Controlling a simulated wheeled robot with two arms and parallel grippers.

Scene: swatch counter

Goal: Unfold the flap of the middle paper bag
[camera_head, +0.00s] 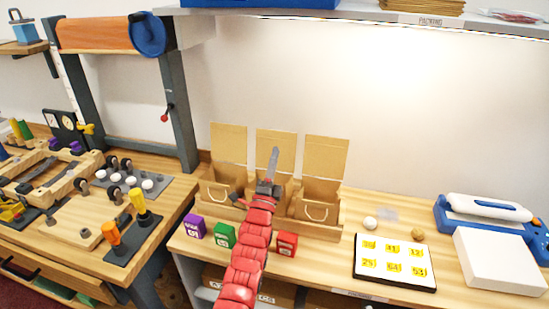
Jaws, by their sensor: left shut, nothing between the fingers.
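Three brown paper bags stand in a row in a wooden holder (325,229) on the counter. The middle paper bag (289,188) is mostly covered by my red arm and gripper. Its flap (287,148) stands upright behind my left gripper (274,153). That gripper is shut and empty, its grey fingers pointing up in front of the flap; I cannot tell whether they touch it. The left bag (217,190) and the right bag (318,203) show string handles, and their flaps also stand upright. My right gripper is not in view.
Small purple (193,225), green (223,235) and red (286,244) boxes stand before the holder. A shelf (390,18) overhangs the counter.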

